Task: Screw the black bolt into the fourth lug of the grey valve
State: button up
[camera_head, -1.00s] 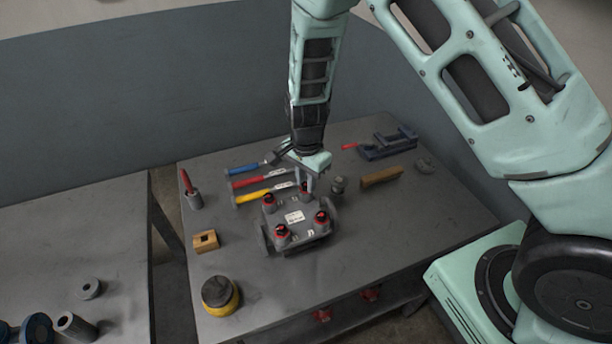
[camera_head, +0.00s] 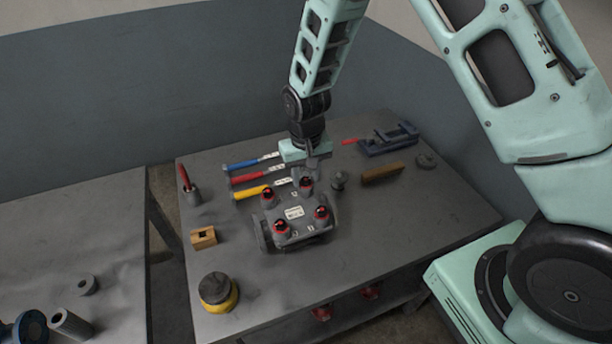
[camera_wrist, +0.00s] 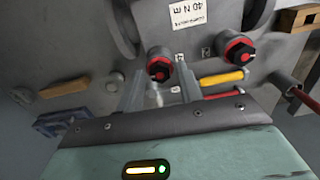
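The grey valve (camera_head: 293,214) stands on the workbench with its four lugs facing up. Each lug shows a black bolt head with a red ring. The black bolt in the rear lug (camera_head: 306,184) is closest to my gripper (camera_head: 311,169), which is just behind and above it. In the wrist view, that bolt (camera_wrist: 158,71) lies beyond the gap between my two fingertips (camera_wrist: 161,75). The fingers are apart with no bolt held between them. Another bolted lug (camera_wrist: 238,49) is to the right there. How deep each bolt sits cannot be told.
A small grey knob (camera_head: 339,180), wooden bar (camera_head: 383,173) and blue vice (camera_head: 388,141) are to the right. A wooden block (camera_head: 203,237) and yellow-black round item (camera_head: 218,292) are left. The front-right bench is clear.

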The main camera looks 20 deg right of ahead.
jog(key=n, duration=0.6)
jog(key=shift+r+n, duration=0.1)
jog(key=shift+n, duration=0.2)
jog(key=n+p, duration=0.1)
jog(key=n, duration=0.2)
jog(key=shift+n, duration=1)
grip_shut()
jog(key=shift+f+m, duration=0.2)
jog(key=shift+m, duration=0.7)
jog(key=m+b, duration=0.1)
jog(key=m, duration=0.9)
jog(key=shift+r, duration=0.15)
jog(key=m+p, duration=0.1)
jog(key=m, duration=0.5)
jog(key=shift+r+m, duration=0.1)
jog(key=shift+m, duration=0.2)
jog(key=m+p, duration=0.2)
jog(key=m, duration=0.2)
jog(key=shift+d+m, duration=0.1)
jog(key=shift+m, duration=0.8)
grip_release()
jog(key=shift+f, duration=0.2)
